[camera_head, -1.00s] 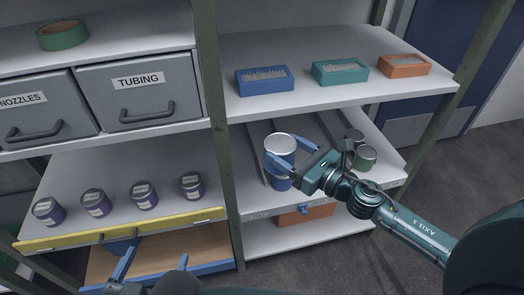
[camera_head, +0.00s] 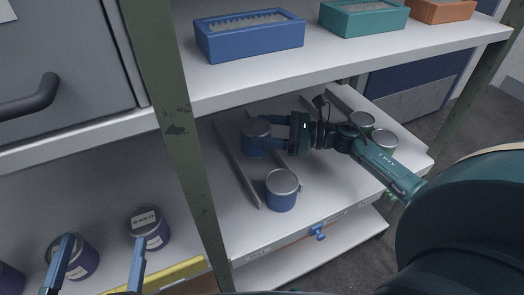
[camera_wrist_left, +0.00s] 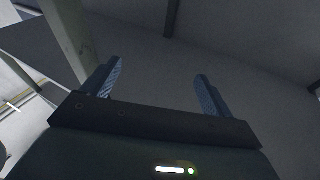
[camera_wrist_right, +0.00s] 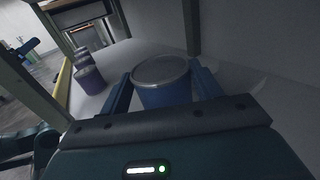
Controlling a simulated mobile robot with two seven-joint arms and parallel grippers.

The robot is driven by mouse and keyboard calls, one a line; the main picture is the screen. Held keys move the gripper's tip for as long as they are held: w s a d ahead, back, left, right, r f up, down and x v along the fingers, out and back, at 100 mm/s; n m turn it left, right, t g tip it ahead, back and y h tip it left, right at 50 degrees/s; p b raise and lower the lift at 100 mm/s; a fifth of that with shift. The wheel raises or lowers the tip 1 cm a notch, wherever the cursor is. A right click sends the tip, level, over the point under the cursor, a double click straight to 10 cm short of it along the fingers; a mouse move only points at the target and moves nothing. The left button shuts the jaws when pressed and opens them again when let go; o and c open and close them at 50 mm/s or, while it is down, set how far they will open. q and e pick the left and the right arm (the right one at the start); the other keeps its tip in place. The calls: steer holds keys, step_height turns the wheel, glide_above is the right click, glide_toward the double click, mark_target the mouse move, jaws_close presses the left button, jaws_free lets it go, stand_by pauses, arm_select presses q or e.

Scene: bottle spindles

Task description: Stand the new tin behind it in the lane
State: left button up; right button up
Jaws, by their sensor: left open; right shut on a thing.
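A blue tin with a grey lid (camera_head: 257,142) is between the fingers of my right gripper (camera_head: 268,138), which is shut on it. The tin is upright, deep in the lane on the middle shelf; whether its base touches the shelf is unclear. It also shows between the fingers in the right wrist view (camera_wrist_right: 165,90). Another blue tin (camera_head: 282,194) stands nearer the shelf's front edge, apart from the held one. A thin divider (camera_head: 238,168) runs along the lane's left side. My left gripper (camera_head: 98,262) is open and empty at the lower left.
Purple labelled tins (camera_head: 150,228) stand on the left shelf above a yellow strip (camera_head: 168,278). Green tins (camera_head: 383,141) stand right of my right gripper. A green post (camera_head: 165,120) divides the bays. The upper shelf, with a blue box (camera_head: 248,38), overhangs.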

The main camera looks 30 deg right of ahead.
steer(key=shift+f+b, duration=0.75)
steer(key=shift+f, duration=1.65)
steer(key=shift+f, duration=0.2)
steer(key=o, duration=1.2)
steer(key=shift+r, duration=0.25)
steer(key=p+v, duration=0.1)
steer(key=v, duration=0.6)
steer(key=shift+s+d+f, duration=0.1)
steer(key=shift+d, duration=0.1)
